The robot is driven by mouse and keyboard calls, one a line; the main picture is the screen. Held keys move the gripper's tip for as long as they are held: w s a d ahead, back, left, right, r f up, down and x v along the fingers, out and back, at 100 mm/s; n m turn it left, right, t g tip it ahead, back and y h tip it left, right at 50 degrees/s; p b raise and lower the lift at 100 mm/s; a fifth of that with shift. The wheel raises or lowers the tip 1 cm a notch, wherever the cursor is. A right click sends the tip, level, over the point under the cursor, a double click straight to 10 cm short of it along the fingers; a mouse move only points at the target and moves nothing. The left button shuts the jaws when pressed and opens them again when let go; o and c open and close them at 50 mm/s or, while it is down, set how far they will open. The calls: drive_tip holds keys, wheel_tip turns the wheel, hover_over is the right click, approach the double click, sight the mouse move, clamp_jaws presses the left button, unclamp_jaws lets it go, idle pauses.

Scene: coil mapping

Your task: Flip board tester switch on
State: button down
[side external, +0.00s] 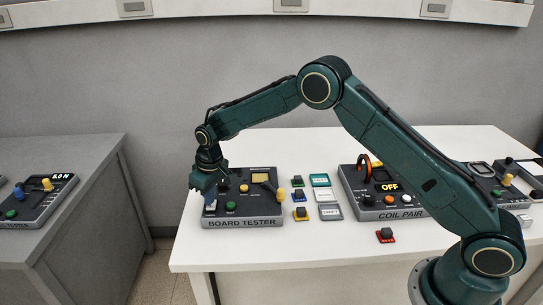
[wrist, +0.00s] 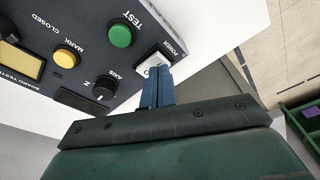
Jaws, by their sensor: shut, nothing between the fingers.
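The board tester (side external: 243,222) is a dark box at the left end of the white table. In the wrist view its panel (wrist: 85,25) fills the upper left. Its white power switch (wrist: 156,60) is a rocker beside the word POWER, near the panel's edge. My gripper (wrist: 154,70) is shut and empty, its blue fingertips at the switch and covering part of it. I cannot tell whether they touch it or which way the rocker is tilted. In the side view my gripper (side external: 209,205) points down over the tester's left end.
The tester also has a green TEST button (wrist: 120,36), a yellow MARK button (wrist: 65,58) and a black AXIS knob (wrist: 103,91). Several small blocks and cards lie right of it. The coil pair unit (side external: 391,213), reading OFF, stands further right.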

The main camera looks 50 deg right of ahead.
sight(211, 207)
drive_tip(key=shift+f, duration=0.5)
idle(0.4)
drive_tip(key=shift+r, duration=3.55)
drive_tip(key=shift+r, duration=0.1)
